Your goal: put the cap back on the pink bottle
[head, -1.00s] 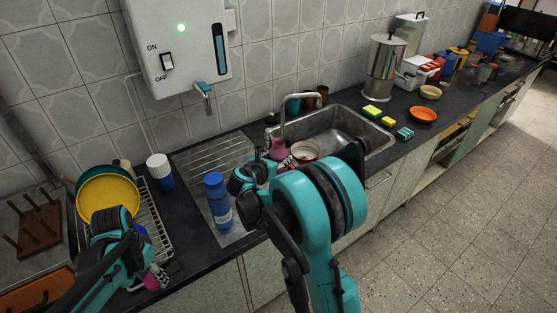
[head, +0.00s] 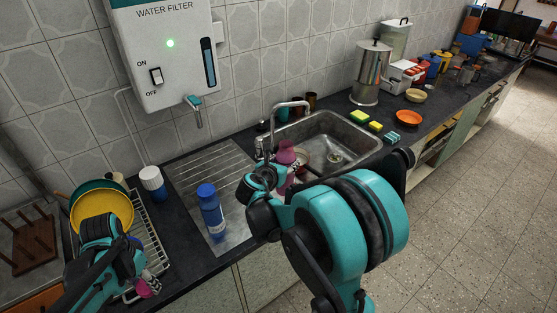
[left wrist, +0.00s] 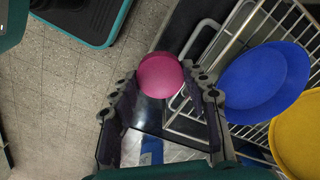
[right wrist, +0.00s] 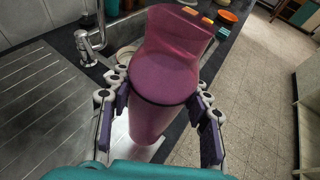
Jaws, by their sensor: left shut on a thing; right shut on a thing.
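The pink bottle (head: 287,155) is at the near left edge of the sink in the head view. My right gripper (head: 280,182) is shut on it. The pink cap (head: 145,289) is at my left gripper (head: 150,278), low at the left over the front of the dish rack. In the left wrist view the round cap (left wrist: 160,76) sits between the fingertips of my left gripper (left wrist: 160,88), which is shut on it.
A blue bottle (head: 211,212) stands on the drainboard (head: 190,165), between my two grippers. A white-capped blue jar (head: 153,182) stands behind it to the left. The dish rack (head: 155,258) holds yellow and blue plates. The faucet (head: 285,104) rises behind the pink bottle.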

